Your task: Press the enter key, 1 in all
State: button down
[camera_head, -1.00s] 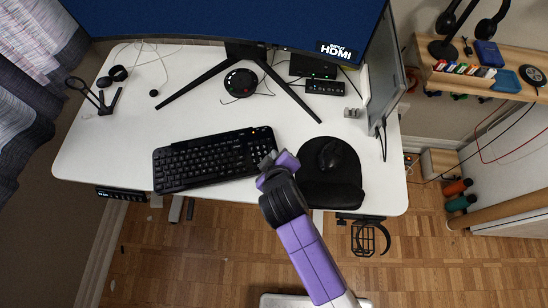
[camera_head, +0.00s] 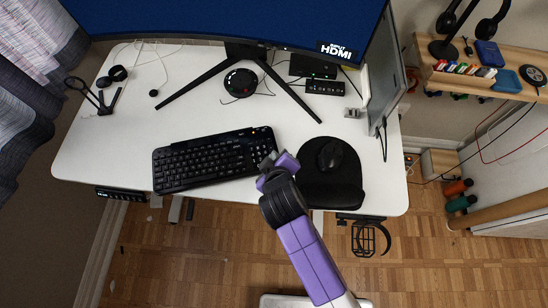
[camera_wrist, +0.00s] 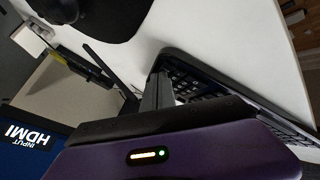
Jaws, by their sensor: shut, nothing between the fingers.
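The black keyboard (camera_head: 205,160) lies on the white desk, slightly tilted, left of my gripper. My gripper (camera_head: 267,159) is shut and empty, at the keyboard's right end in the head view. In the wrist view my shut fingers (camera_wrist: 157,90) reach down beside the keyboard (camera_wrist: 184,77), whose keys show partly behind and right of them. The enter key cannot be picked out in either view. I cannot tell whether the fingertips touch a key.
A black mouse pad (camera_head: 332,190) with a mouse (camera_head: 329,155) lies right of my gripper. The monitor (camera_head: 230,22) and its stand are behind the keyboard, with a round black device (camera_head: 240,83) on the desk. The desk left of the keyboard is clear.

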jog(key=shift+r, duration=0.1)
jog(key=shift+r+p, duration=0.6)
jog(key=shift+p, duration=0.2)
notch_tip(320, 180, up, 5)
jog(key=p, duration=0.5)
dwell(0.7)
